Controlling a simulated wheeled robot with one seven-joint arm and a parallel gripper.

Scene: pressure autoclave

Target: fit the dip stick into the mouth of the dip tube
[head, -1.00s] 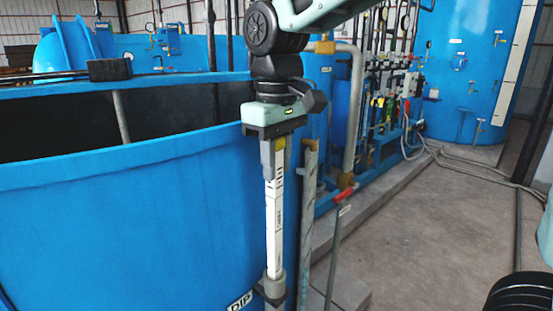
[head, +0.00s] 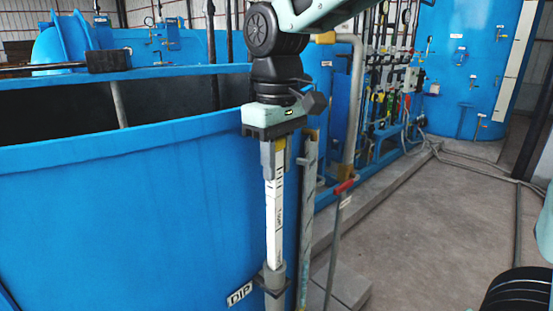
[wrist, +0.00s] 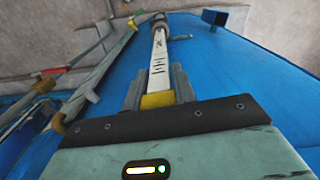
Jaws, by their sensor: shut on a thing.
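The dip stick (head: 275,215) is a white flat stick with black marks, hanging near upright below my gripper (head: 273,162). The gripper's two grey fingers are shut on the stick's upper end. The wrist view shows the stick (wrist: 158,50) with a yellow part (wrist: 158,99) between the fingers (wrist: 158,84). The dip tube (head: 275,287) is a grey upright pipe on the blue tank's side, beside the DIP label. The stick's lower end meets the tube's mouth and appears to be in it; how deep is hidden. The tube's top also shows in the wrist view (wrist: 158,18).
The large open blue tank (head: 130,200) stands close on the left. A grey pipe (head: 308,215) runs upright just right of the stick, and a red-handled valve (head: 346,186) stands beyond it. Open concrete floor (head: 430,240) lies to the right.

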